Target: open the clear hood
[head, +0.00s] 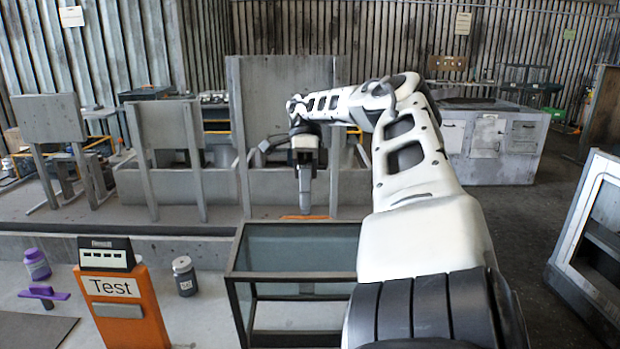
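The clear hood (300,247) is a dark-framed box with see-through panels, in the lower middle of the head view. Its top panel looks down flat on the frame, and its right side is hidden by my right arm. My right gripper (304,206) points down just above the hood's far edge in the picture, near an orange strip (305,217). I see no object in it. Its fingers show as one narrow shape, so I cannot tell whether they are open or shut, or whether they touch anything. My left gripper is not in view.
An orange stand marked Test (124,305) is left of the hood, with a grey jar (185,277) between them. A purple-lidded jar (37,264) and a purple tool (44,294) lie further left. Grey upright panels (170,127) stand behind. A grey frame (585,230) is at right.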

